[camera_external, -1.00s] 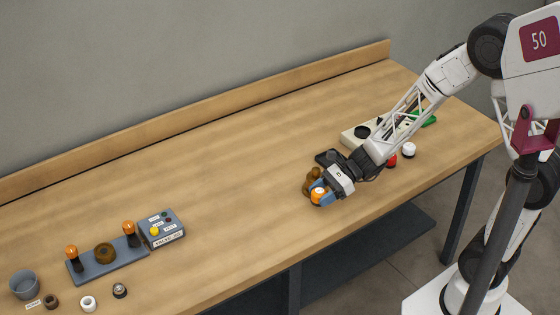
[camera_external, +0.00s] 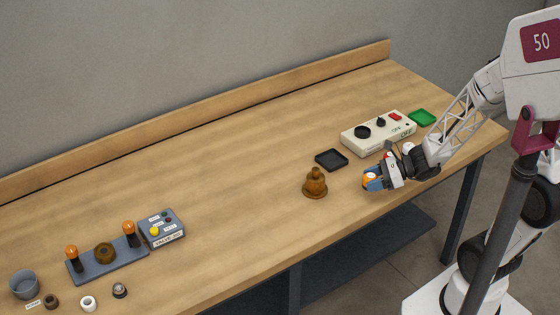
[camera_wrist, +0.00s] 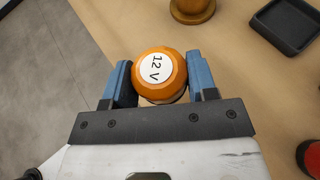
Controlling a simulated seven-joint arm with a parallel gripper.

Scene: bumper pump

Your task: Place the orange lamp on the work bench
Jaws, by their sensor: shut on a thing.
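The orange lamp (camera_external: 368,180) is round, with a white top. In the wrist view the lamp (camera_wrist: 160,74) shows a "12 V" label on that top. My gripper (camera_external: 371,183) is shut on it, with one blue finger on each side, as the wrist view also shows (camera_wrist: 161,82). The work bench (camera_external: 230,150) is a long wooden top. The lamp is over or at the bench near its front edge. I cannot tell whether its underside touches the wood.
A brown bell-shaped piece (camera_external: 315,184) and a black tray (camera_external: 331,160) stand left of my gripper. A grey base with lamps (camera_external: 107,260) is far left. The bench middle is clear.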

